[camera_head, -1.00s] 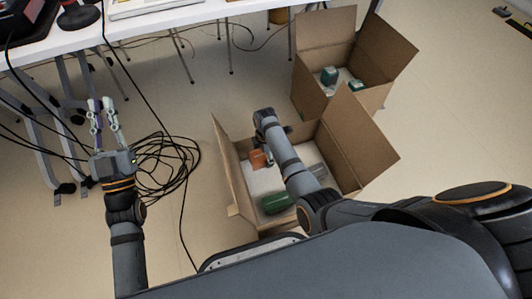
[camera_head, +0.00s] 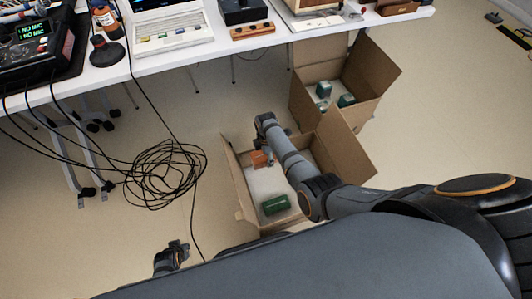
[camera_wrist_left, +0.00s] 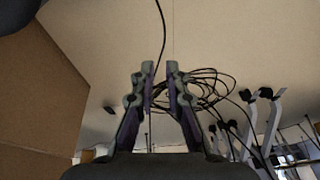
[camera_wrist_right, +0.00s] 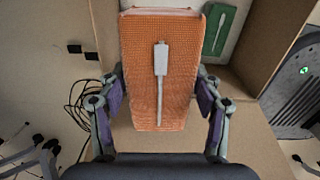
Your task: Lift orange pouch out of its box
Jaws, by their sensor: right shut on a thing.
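The orange pouch (camera_head: 260,158) shows at the upper end of the near cardboard box (camera_head: 240,195). In the right wrist view the orange pouch (camera_wrist_right: 157,60) fills the space between the fingers, with a pale tool-like shape on its face. My right gripper (camera_wrist_right: 157,95) is shut on it from both sides. In the head view my right arm hides most of that gripper, and I cannot tell how far the pouch is above the box floor. My left gripper (camera_wrist_left: 160,70) is empty, with a gap between its fingertips, beside a cardboard wall.
A green pouch (camera_head: 276,204) lies in the near box. A second box (camera_head: 318,75) with several green items stands behind it. A white table (camera_head: 205,45) with equipment spans the back. Black cables (camera_head: 165,175) lie coiled on the floor at left.

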